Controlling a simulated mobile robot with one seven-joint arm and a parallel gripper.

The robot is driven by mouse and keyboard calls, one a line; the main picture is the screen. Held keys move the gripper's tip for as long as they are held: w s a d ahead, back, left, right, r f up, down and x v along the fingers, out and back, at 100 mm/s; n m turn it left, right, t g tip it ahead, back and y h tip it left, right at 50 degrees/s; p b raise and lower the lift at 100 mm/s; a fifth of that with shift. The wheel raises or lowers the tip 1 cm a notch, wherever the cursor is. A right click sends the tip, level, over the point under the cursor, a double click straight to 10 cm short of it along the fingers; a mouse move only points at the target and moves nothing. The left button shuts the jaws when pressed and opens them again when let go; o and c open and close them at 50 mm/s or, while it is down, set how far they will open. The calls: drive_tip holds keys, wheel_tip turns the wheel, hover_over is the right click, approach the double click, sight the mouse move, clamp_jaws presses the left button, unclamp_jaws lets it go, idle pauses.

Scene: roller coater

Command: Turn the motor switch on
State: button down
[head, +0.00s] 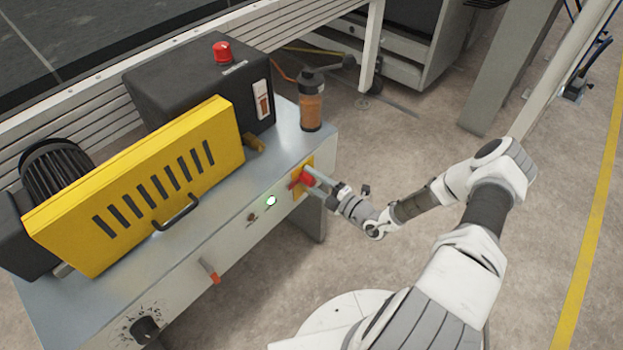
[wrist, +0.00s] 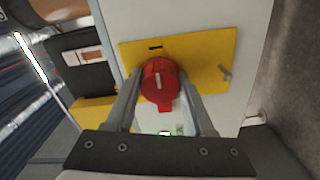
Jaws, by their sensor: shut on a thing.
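The motor switch is a red rotary knob (wrist: 160,82) on a yellow plate (wrist: 210,60). In the head view the red knob (head: 305,179) sits at the right end of the machine's front panel, on its yellow plate (head: 297,192). My gripper (wrist: 160,95) is shut on the knob, one finger on each side of it. In the head view my gripper (head: 308,178) reaches it from the right, and its fingers hide part of the knob. In the wrist view the knob's tab points down toward the gripper's palm.
A green lamp (head: 271,201) glows left of the switch. An orange lever (head: 209,271) and a black dial (head: 146,327) are further left on the panel. A yellow guard (head: 150,185), a black box with a red button (head: 222,52) and a brown bottle (head: 311,105) stand on top.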

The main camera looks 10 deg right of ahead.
drive_tip(key=shift+s, duration=0.1)
drive_tip(key=shift+c, duration=1.3)
unclamp_jaws()
drive_tip(key=p+v, duration=0.1)
drive_tip(key=v, duration=1.6)
drive_tip(key=shift+d+p, duration=0.15)
drive_tip(key=shift+p, duration=0.25)
drive_tip(key=shift+s, duration=0.1)
